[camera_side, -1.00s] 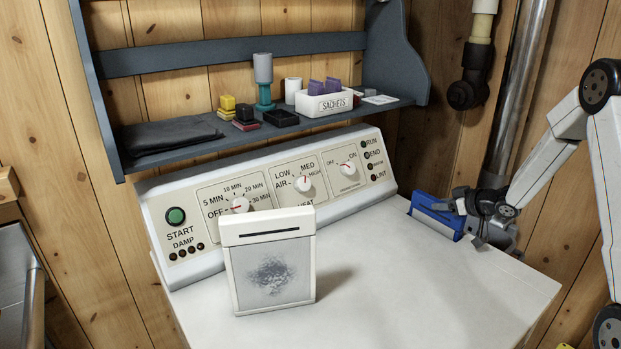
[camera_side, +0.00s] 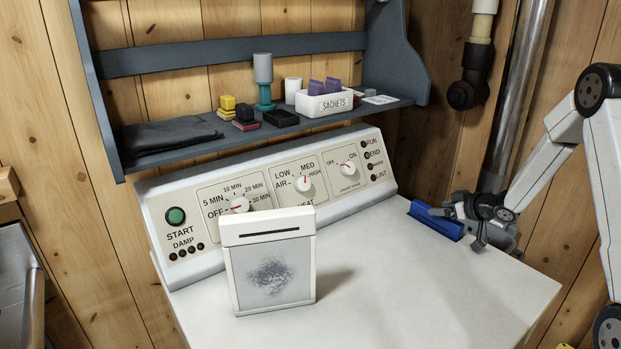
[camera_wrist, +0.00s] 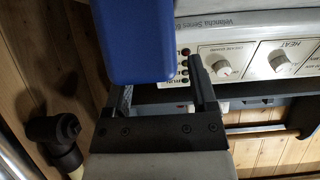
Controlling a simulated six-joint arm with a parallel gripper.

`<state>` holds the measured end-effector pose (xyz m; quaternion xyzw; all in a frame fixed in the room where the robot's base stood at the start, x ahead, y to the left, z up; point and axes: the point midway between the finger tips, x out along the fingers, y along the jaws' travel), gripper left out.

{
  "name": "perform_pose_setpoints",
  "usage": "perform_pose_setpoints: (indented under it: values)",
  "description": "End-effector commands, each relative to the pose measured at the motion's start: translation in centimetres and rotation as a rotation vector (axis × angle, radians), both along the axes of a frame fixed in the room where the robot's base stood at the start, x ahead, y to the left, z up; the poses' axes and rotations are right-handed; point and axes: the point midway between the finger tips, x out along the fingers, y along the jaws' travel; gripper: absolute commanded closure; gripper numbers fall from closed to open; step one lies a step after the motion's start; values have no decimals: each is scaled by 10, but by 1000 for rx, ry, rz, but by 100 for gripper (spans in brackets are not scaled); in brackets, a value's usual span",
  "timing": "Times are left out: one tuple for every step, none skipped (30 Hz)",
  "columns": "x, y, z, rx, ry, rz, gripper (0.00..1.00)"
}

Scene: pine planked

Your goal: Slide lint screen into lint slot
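A white framed panel with a grey lint patch (camera_side: 272,278) stands front left on the dryer top (camera_side: 420,290). The control panel (camera_side: 265,205) runs behind it. A shelf (camera_side: 185,140) above holds a SACHETS box (camera_side: 324,103) and small items. The front right top is clear.

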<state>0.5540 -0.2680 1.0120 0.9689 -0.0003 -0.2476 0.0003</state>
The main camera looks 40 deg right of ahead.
Motion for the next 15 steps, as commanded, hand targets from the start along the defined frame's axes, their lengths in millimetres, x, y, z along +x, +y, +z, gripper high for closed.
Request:
perform_pose_setpoints:
  values:
    - [0,0,0,0,0,0,27]
    - [0,0,0,0,0,0,27]
    - [0,0,0,0,0,0,27]
    - [0,0,0,0,0,0,27]
    - [0,0,0,0,0,0,27]
    - [0,0,0,0,0,0,27]
    - [0,0,0,0,0,0,27]
    - [0,0,0,0,0,0,27]
    - [0,0,1,0,0,0,27]
    - [0,0,1,-1,0,0,27]
    - [0,0,2,-1,0,0,27]
    - [0,0,3,-1,-1,0,27]
    - [0,0,4,-1,-1,0,27]
    - [0,0,6,-2,-1,1,27]
    - [0,0,8,-3,-1,1,27]
